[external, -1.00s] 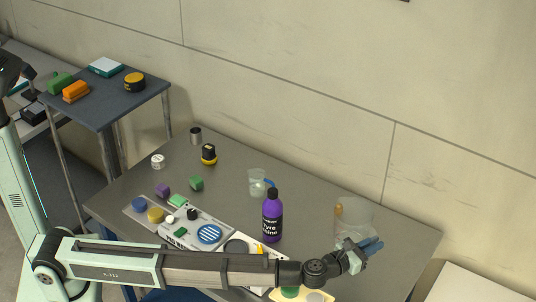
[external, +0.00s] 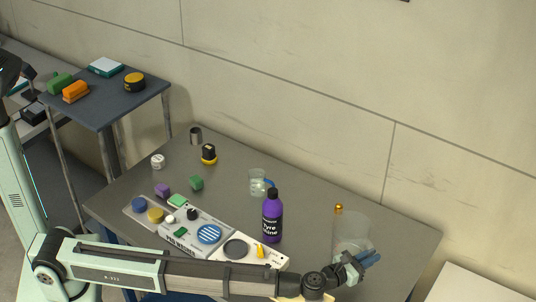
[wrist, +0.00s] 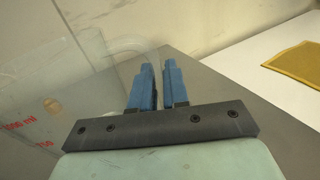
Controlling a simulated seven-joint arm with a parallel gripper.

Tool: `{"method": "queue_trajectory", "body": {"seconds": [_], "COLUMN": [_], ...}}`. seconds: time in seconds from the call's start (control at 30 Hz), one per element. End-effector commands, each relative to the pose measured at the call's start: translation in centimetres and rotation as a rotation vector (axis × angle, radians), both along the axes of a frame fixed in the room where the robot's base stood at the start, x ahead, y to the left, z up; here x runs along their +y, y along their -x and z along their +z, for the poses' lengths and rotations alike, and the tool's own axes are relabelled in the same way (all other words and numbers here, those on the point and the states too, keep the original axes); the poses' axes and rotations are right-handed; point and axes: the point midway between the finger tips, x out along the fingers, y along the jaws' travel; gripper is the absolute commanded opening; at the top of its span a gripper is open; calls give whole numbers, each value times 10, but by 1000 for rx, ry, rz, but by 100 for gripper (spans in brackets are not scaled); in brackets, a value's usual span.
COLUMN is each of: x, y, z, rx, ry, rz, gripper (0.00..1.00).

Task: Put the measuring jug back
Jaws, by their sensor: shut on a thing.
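The clear measuring jug (external: 351,236) stands out faintly at the right of the table (external: 405,232) in the external view. In the wrist view the jug (wrist: 40,105) fills the left side, with red markings on its wall. My gripper (external: 370,259) is at the jug's right side, with its blue fingers close together. In the wrist view my gripper (wrist: 157,85) is shut on the jug's clear handle, which is hard to see between the fingers. The jug looks roughly upright; I cannot tell whether its base touches the table.
A purple bottle (external: 272,216) and a smaller clear jug (external: 257,182) stand left of the measuring jug. An orange-topped thing (external: 339,209) is just behind it. Printed boards (external: 200,246) with discs and blocks lie along the front. The table's right end is clear.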

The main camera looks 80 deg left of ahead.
Motion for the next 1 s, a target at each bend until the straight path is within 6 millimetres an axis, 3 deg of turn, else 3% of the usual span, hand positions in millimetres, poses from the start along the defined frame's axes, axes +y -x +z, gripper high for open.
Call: {"method": "queue_trajectory", "body": {"seconds": [0.03, 0.07, 0.33, 0.67, 1.0], "x": [0, 0, 0, -1, -19], "y": [0, 0, 0, 2, 56], "z": [-1, -2, -1, 2, 1], "rx": [0, 0, 0, 0, 0], "ry": [-1, 0, 0, 0, 0], "rz": [0, 0, 0, 0, -1], "gripper": [0, 16, 40, 40, 40]}}
